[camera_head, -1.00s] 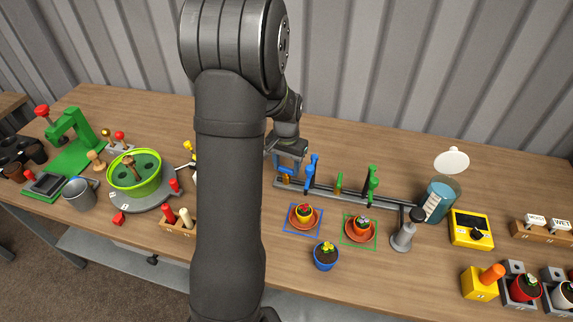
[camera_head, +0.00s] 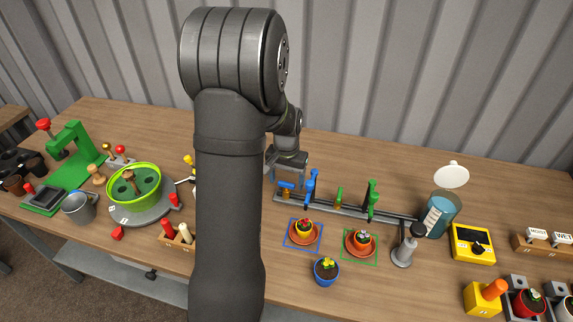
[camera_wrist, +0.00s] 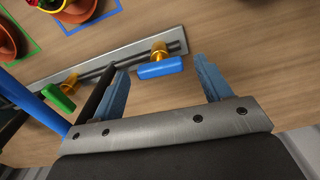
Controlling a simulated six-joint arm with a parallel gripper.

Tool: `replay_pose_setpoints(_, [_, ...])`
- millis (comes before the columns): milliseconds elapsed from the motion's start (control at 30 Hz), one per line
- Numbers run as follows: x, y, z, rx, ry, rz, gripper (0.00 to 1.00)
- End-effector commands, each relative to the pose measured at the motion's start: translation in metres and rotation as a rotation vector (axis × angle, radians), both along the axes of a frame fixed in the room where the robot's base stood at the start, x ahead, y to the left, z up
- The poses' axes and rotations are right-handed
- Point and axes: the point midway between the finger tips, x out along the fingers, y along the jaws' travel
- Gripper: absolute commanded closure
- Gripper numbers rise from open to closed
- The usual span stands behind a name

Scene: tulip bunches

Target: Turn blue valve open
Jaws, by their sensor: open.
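The blue valve is a short blue bar handle (camera_wrist: 160,68) on a brass stem (camera_wrist: 158,50), mounted on a grey metal rail (camera_wrist: 110,62). The handle also shows in the head view (camera_head: 286,185), at the rail's left end. My gripper (camera_wrist: 163,78) is open with its two blue fingers apart. In the wrist view the handle lies between the fingertips, apart from both as far as I can see. In the head view my gripper (camera_head: 287,173) is just above and behind the handle. How high the fingertips are above it is unclear.
A tall blue post (camera_head: 311,187) stands close right of the handle. A green handle (camera_head: 339,194) and a tall green post (camera_head: 373,198) stand further along the rail. Potted tulips on a blue square (camera_head: 303,235) and green square (camera_head: 360,245) lie in front.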

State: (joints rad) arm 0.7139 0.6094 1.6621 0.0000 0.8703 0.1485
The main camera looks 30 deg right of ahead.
Motion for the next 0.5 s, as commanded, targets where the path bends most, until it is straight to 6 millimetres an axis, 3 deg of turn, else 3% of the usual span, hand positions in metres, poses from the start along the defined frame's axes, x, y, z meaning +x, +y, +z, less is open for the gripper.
replay_pose_setpoints(167, [0.001,0.000,0.029,-0.003,-0.004,0.000,0.29])
replay_pose_setpoints(500, [0.001,-0.001,0.113,-0.004,-0.005,0.000,0.29])
